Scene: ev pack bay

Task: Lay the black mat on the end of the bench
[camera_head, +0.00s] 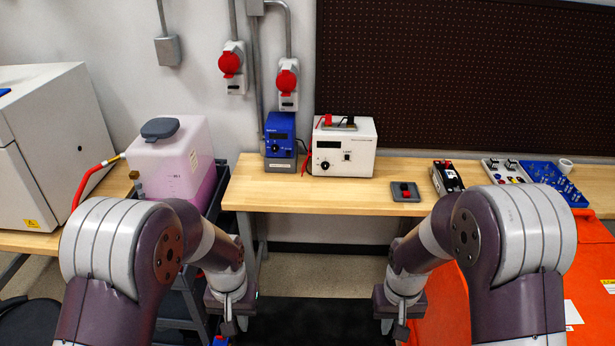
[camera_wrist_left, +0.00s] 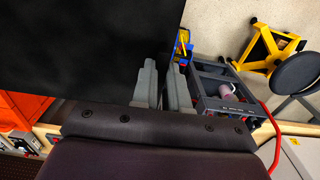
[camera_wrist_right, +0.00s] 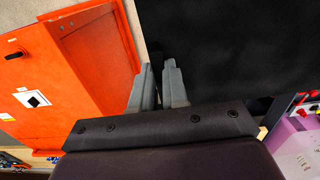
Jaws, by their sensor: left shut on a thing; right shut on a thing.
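The black mat (camera_head: 315,322) spans the gap between my two grippers at the bottom of the head view, in front of the wooden bench (camera_head: 320,195). My left gripper (camera_head: 230,326) is shut on one side of the mat. The left wrist view shows its fingers (camera_wrist_left: 165,88) at the edge of the mat (camera_wrist_left: 90,50). My right gripper (camera_head: 392,328) is shut on the opposite side. The right wrist view shows its fingers (camera_wrist_right: 158,88) at the edge of the mat (camera_wrist_right: 240,50). The mat's near part is cut off in the head view.
On the bench stand a blue device (camera_head: 280,140), a white power supply (camera_head: 343,148), a small grey switch box (camera_head: 405,192), a black meter (camera_head: 447,177) and a blue tray (camera_head: 553,180). A pink-filled tank (camera_head: 175,165) stands left. The bench's left front is clear.

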